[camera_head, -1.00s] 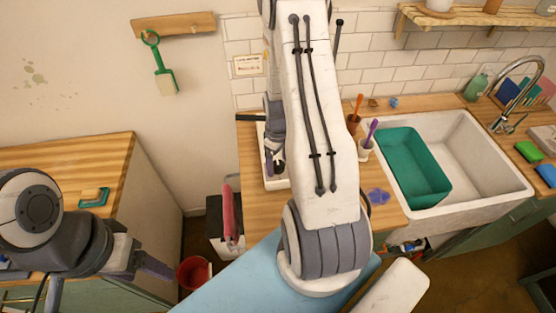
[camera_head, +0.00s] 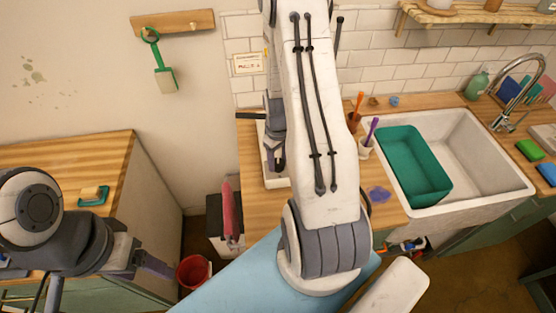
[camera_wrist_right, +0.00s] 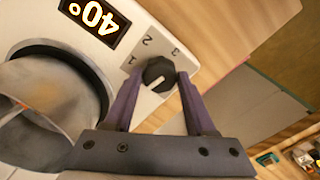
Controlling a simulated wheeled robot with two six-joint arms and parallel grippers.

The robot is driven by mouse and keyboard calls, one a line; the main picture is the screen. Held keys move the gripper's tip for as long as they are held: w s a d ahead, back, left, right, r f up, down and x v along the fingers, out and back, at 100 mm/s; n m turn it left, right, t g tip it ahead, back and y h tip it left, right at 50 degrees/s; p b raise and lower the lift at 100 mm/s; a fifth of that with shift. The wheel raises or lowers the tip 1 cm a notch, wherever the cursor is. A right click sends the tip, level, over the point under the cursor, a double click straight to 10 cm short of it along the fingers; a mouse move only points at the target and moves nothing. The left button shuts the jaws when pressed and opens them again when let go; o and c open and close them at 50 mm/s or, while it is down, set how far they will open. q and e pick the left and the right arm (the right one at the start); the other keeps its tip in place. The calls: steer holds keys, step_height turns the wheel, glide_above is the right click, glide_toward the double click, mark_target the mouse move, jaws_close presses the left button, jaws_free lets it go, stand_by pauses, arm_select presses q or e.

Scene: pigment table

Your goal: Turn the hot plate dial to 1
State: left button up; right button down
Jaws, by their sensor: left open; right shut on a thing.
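The white hot plate (camera_head: 275,179) stands on the wooden counter, mostly hidden behind my right arm in the head view. In the right wrist view, the hot plate (camera_wrist_right: 112,59) shows a display reading 40° and a black dial (camera_wrist_right: 158,71) with the marks 1, 2 and 3 around it. My right gripper (camera_wrist_right: 156,82) is shut on the dial, one finger on each side. My right gripper (camera_head: 276,158) is partly visible in the head view. My left gripper (camera_head: 157,265) is open and empty, away at the lower left.
A metal pan (camera_wrist_right: 45,95) sits on the hot plate beside the dial. A sink (camera_head: 480,165) with a green basin (camera_head: 412,165) is at the right. Cups with tools (camera_head: 365,148) stand on the counter near my arm. A red bucket (camera_head: 194,271) is on the floor.

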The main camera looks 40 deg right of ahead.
mark_target(278, 162)
steer(key=m+b, duration=0.1)
steer(key=m, duration=0.4)
steer(key=shift+m, duration=0.3)
steer(key=shift+m+b, duration=0.35)
steer(key=shift+m, duration=1.75)
steer(key=shift+c, duration=1.2)
jaws_free()
steer(key=shift+r, duration=0.15)
steer(key=shift+r, duration=0.4)
step_height(278, 162, up, 10)
steer(key=b, duration=0.2)
steer(key=shift+f, duration=0.25)
